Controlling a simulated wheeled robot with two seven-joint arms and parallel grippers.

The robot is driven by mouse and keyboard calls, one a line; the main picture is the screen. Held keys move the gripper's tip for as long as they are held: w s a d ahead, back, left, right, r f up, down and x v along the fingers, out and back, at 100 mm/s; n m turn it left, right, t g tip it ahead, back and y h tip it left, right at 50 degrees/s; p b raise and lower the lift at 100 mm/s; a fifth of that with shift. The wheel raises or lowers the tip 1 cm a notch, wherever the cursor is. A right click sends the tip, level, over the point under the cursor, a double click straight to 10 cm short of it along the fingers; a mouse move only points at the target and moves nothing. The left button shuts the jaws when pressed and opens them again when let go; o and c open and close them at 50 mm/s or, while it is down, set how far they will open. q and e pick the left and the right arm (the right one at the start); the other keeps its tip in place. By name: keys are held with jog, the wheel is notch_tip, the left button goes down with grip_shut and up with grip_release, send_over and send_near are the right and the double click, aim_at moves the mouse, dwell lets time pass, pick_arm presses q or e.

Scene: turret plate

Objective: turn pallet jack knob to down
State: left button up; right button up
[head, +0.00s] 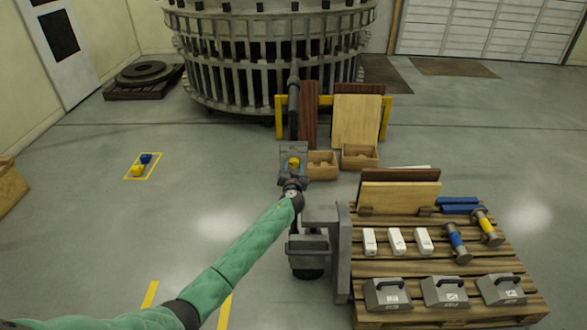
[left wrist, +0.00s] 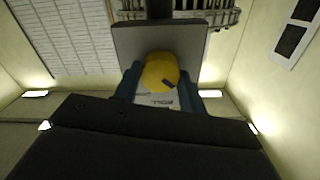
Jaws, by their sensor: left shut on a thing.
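The yellow knob (head: 293,162) sits on a grey panel (head: 294,148) at the top of the pallet jack's upright handle. In the left wrist view the round knob (left wrist: 158,70) stands in front of the grey panel (left wrist: 195,38), with a dark mark at its lower right. A white label (left wrist: 155,100) below it is partly hidden and unreadable. My left gripper (head: 292,175) is at the knob, and its blue-grey fingers (left wrist: 158,86) are shut on it from both sides. The pallet jack's grey body (head: 308,247) stands beside the loaded pallet. My right gripper is out of view.
A wooden pallet (head: 450,262) at the right bears boards, white boxes, cylinders and grey handled cases. Two wooden boxes (head: 360,157) and a yellow rack (head: 385,118) with boards stand behind the panel. A large round cage structure (head: 265,50) is at the back. The left floor is mostly clear.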

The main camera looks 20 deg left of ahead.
pick_arm(q)
jog(key=m+b, duration=0.3)
jog(key=m, duration=0.4)
jog(key=shift+d+b, duration=0.1)
jog(key=shift+b, duration=0.2)
jog(key=shift+m, duration=0.9)
jog(key=m, duration=0.2)
jog(key=shift+m, duration=0.4)
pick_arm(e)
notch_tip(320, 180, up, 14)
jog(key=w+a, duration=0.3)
pick_arm(q)
jog(key=m, duration=0.2)
jog(key=shift+m, duration=0.3)
jog(key=m+p, duration=0.1)
jog(key=m, duration=0.2)
jog(key=shift+f, duration=0.1)
jog(key=shift+m, duration=1)
jog(key=shift+f, duration=0.1)
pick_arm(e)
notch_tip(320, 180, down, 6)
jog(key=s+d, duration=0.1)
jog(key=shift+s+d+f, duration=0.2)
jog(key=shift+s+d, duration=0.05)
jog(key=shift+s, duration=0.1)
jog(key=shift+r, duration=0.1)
